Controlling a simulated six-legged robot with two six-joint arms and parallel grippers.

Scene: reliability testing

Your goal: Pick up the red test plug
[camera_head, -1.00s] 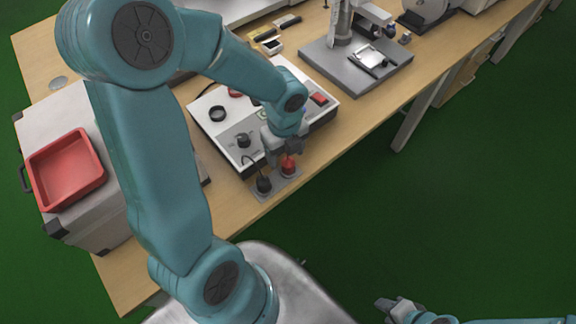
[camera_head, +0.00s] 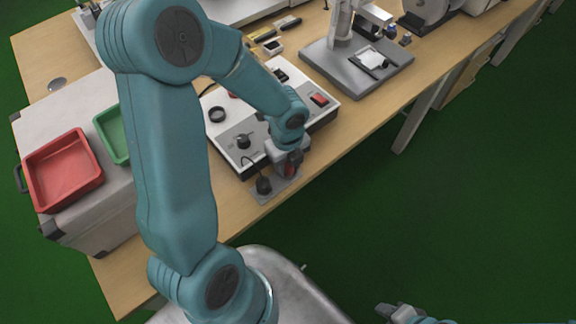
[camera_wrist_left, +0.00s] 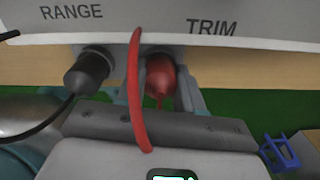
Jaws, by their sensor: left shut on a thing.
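The red test plug (camera_wrist_left: 161,80) sits between the fingers of my left gripper (camera_wrist_left: 172,95) in the left wrist view, with a red cable running from it. In the head view my left gripper (camera_head: 290,162) is down at the small grey plate (camera_head: 262,197) at the bench's front edge, and only a bit of the red plug (camera_head: 290,171) shows. Whether the plug is clear of the plate I cannot tell. A black plug (camera_head: 264,186) stands beside it, also seen in the left wrist view (camera_wrist_left: 88,72). My right gripper (camera_head: 392,310) is at the bottom edge, far from the plugs; its jaws are unclear.
A white test instrument (camera_head: 238,127) with knobs stands just behind the plugs. A red tray (camera_head: 62,172) and a green tray (camera_head: 112,136) sit on a grey case at left. A grey stand base (camera_head: 345,72) is farther back.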

